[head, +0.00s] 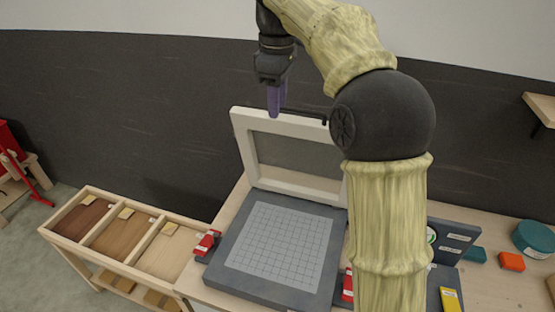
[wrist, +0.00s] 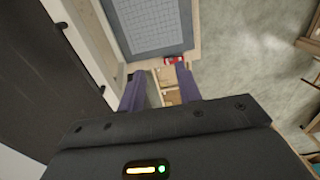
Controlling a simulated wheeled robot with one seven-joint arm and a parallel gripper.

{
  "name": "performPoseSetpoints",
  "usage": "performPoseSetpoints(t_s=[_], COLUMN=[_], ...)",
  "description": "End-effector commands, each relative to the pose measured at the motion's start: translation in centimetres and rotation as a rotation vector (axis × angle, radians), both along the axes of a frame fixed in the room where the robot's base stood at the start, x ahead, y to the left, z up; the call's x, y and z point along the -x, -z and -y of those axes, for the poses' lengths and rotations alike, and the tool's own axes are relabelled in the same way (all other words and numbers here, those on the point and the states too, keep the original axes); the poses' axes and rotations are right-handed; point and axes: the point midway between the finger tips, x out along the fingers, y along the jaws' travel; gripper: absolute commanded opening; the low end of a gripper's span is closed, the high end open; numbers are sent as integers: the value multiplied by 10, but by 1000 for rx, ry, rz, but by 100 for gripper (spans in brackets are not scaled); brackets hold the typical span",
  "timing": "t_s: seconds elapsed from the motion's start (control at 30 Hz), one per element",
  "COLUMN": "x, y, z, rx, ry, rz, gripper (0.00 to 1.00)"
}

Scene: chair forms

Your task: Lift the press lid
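The press lid (head: 290,124) is a white frame around a grey pane. It stands raised and tilted up at the back edge of the dark press base (head: 222,278), which has a pale grid on top. A thin dark handle (head: 305,112) runs along the lid's top edge, partly hidden by my arm. My gripper (head: 275,112) has purple fingers pointing down at the lid's top edge, near the handle's left end. In the wrist view my gripper (wrist: 160,86) has its fingers apart with nothing visible between them. The lid frame (wrist: 85,35) shows left of them; contact is unclear.
A wooden bin stand (head: 135,268) with several compartments is at the left. Red clamps (head: 207,243) sit beside the base. At the right, the table holds a teal round container (head: 533,238), an orange block (head: 511,261) and a yellow item (head: 450,299). A dark wall is behind.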

Motion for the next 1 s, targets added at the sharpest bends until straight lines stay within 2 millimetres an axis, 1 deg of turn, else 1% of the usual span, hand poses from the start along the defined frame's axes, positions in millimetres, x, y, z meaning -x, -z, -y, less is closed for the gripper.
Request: performPoseSetpoints(t_s=[0.1, 0.37, 0.4, 0.47, 0.5, 0.57, 0.67, 0.77, 0.87, 1.0], x=[0, 0, 0, 0, 0, 0, 1, 2, 7, 20], y=[-7, -8, -8, -7, -6, -2, 12, 34, 62, 103], z=[0, 0, 0, 0, 0, 1, 5, 11, 20, 34], rx=[0, 1, 1, 1, 0, 2, 3, 3, -2, -14], ry=[0, 0, 0, 2, 6, 19, 66, 143, 243, 389], rz=[0, 0, 0, 0, 1, 4, 12, 27, 46, 75], gripper=[34, 34, 30, 19, 11, 0, 0, 0, 0, 0])
